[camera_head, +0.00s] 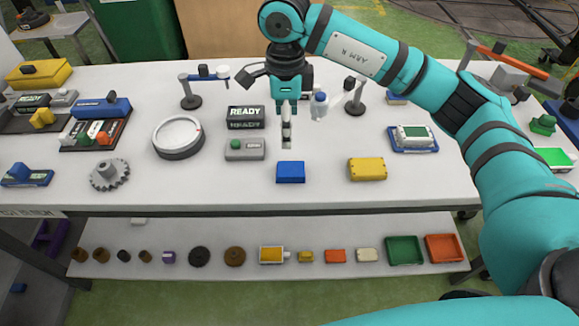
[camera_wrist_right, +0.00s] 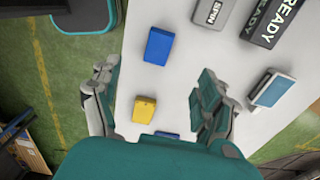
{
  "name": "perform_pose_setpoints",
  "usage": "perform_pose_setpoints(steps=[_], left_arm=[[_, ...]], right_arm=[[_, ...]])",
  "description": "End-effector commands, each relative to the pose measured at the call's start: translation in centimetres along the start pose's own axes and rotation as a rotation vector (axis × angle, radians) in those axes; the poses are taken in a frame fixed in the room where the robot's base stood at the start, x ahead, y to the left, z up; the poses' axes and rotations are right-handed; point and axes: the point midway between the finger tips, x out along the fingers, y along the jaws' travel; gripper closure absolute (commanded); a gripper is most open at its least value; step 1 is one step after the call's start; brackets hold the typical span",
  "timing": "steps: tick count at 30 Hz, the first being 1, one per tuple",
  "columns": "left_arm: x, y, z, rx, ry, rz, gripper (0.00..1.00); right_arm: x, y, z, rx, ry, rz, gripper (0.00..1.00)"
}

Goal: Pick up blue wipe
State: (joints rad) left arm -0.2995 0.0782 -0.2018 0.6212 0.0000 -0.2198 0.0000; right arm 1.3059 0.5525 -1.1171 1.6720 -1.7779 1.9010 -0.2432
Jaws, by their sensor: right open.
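The blue wipe, seen as a small blue block (camera_head: 290,172), lies flat on the white table near its front edge. In the right wrist view the blue block (camera_wrist_right: 158,46) shows ahead of and between the spread fingers, apart from them. My right gripper (camera_head: 286,138) points down above the table, just behind the blue block in the head view. Its fingers (camera_wrist_right: 156,78) are open with nothing between them. The height of the fingertips above the table is hard to tell. My left gripper is not in view.
A yellow block (camera_head: 367,169) lies to the right of the blue one. A grey box with a green button (camera_head: 245,149) and a READY sign (camera_head: 246,117) stand to the left. A round white dial (camera_head: 178,137) is farther left. A lower shelf (camera_head: 180,271) holds several small parts.

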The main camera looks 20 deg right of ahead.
Motion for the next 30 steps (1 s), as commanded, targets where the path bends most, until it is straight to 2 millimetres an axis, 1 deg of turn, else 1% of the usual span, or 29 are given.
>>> perform_pose_setpoints(steps=[1, 6, 9, 12, 17, 20, 24, 27, 30], left_arm=[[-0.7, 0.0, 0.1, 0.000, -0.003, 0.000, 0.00], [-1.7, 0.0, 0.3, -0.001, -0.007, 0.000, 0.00], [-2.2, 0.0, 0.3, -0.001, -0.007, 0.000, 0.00], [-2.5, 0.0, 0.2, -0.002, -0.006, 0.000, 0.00], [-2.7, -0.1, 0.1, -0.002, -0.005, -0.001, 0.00], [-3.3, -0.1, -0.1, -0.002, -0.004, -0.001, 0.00], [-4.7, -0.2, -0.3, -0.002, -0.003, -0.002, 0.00], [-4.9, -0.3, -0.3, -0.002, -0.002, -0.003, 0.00], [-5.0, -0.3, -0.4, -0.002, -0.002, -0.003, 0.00]], right_arm=[[1.0, 0.1, -0.1, 0.001, 0.003, 0.006, 0.23], [4.7, 0.2, -0.1, 0.000, 0.001, 0.007, 0.23], [6.7, 0.2, 0.0, 0.000, -0.001, 0.006, 0.23], [8.2, 0.1, 0.1, -0.001, -0.002, 0.005, 0.23], [9.3, 0.1, 0.1, -0.001, -0.003, 0.003, 0.23], [10.0, 0.1, 0.0, -0.001, -0.003, 0.005, 0.23], [12.0, 0.2, -0.1, -0.001, -0.002, 0.008, 0.23], [13.5, 0.1, -0.1, -0.001, -0.004, 0.005, 0.23], [14.3, 0.1, -0.1, -0.002, -0.004, 0.003, 0.23]])
